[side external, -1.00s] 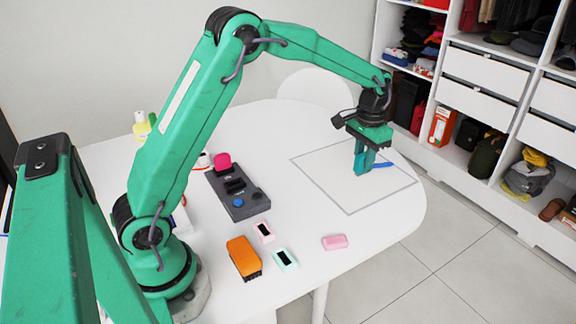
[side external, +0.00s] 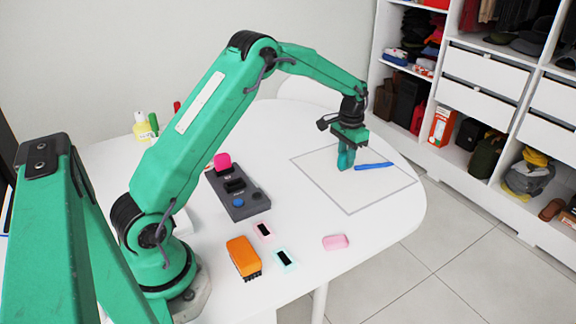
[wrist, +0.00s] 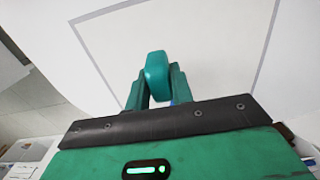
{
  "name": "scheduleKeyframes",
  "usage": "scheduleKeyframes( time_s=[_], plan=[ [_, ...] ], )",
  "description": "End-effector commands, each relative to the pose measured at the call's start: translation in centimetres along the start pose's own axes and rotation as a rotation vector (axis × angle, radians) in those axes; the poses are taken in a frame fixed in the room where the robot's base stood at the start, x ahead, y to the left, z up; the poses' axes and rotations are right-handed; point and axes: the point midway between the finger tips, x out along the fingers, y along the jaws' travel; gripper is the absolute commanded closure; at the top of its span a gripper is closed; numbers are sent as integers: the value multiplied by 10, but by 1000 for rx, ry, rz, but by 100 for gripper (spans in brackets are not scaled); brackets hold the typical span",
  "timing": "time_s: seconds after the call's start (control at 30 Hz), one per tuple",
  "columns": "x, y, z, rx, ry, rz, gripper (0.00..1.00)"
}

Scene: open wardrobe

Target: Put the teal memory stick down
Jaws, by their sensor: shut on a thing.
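My gripper (side external: 346,158) is over the grey-outlined square (side external: 350,212) on the white table. In the wrist view my gripper (wrist: 158,88) is shut on the teal memory stick (wrist: 157,72), which sticks out past the green fingers. In the side view the stick is hard to tell from the fingers, as both are green. A blue pen-like thing (side external: 374,166) lies inside the square, just right of the fingers. I cannot tell whether the stick touches the table.
A dark grey block with slots and knobs (side external: 238,192), an orange block (side external: 243,257), a pink eraser-like piece (side external: 336,242) and two small pieces with dark windows (side external: 285,259) lie nearer the arm base. The near part of the square is clear. Wardrobe shelves (side external: 448,160) stand beyond the table.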

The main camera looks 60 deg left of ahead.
Motion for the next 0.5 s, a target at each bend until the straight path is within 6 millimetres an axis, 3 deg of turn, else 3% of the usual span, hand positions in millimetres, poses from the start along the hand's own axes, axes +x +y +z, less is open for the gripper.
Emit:
scheduleKeyframes(
  time_s=[0.5],
  plan=[
    [40, 0, 0, 0, -1, 0, 100]
  ],
)
